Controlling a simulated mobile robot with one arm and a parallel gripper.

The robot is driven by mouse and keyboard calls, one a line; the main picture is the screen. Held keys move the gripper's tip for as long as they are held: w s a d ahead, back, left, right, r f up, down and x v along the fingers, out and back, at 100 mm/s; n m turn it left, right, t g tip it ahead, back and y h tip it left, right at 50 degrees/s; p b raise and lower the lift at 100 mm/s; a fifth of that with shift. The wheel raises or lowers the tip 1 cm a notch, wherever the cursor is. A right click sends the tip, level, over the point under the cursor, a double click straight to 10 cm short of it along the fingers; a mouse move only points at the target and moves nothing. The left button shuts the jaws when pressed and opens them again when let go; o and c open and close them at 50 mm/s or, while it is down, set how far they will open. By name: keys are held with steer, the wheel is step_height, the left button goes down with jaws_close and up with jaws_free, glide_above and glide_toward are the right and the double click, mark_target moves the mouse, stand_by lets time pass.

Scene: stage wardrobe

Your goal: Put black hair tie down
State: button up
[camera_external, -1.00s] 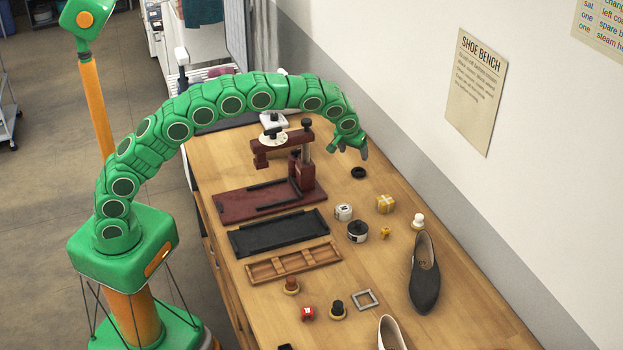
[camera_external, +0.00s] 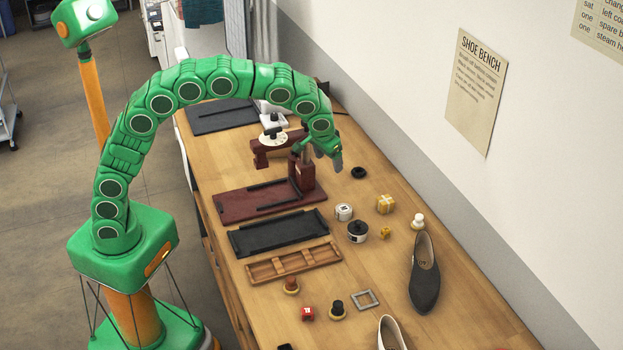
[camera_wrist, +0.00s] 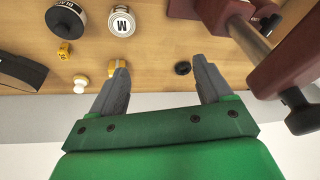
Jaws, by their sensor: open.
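The black hair tie (camera_external: 359,172) lies on the wooden bench top near the wall side, to the right of the dark red press. It also shows in the wrist view as a small black ring (camera_wrist: 183,68), between the fingertips in the picture but beyond them. My gripper (camera_external: 331,153) is open and empty. It hangs above the bench, beside the upright of the press and to the upper left of the hair tie, apart from it. In the wrist view both grey fingers (camera_wrist: 158,75) are spread with nothing between them.
The dark red press (camera_external: 270,190) stands close to my gripper. A black tray (camera_external: 278,233) lies below the press.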

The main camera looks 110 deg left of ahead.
steer(key=s+d+r+m+h, duration=0.1)
steer(key=s+d+r+m, duration=0.1)
steer(key=s+d, duration=0.5)
steer(key=s+d+r+m, duration=0.2)
steer(key=s+d, duration=0.2)
steer(key=d, duration=0.7)
steer(key=s+d+r+m+h, duration=0.1)
steer(key=s+d+r+m, duration=0.15)
steer(key=s+d, duration=0.45)
steer(key=s+d+f+m+g, duration=0.1)
steer(key=s+d+f+m, duration=0.1)
steer(key=s+d, duration=0.6)
steer(key=s+d+f+m+g+h, duration=0.1)
steer(key=s+d+m, duration=0.3)
steer(key=s+d, duration=0.4)
steer(key=s+f, duration=0.1)
steer(key=s, duration=0.4)
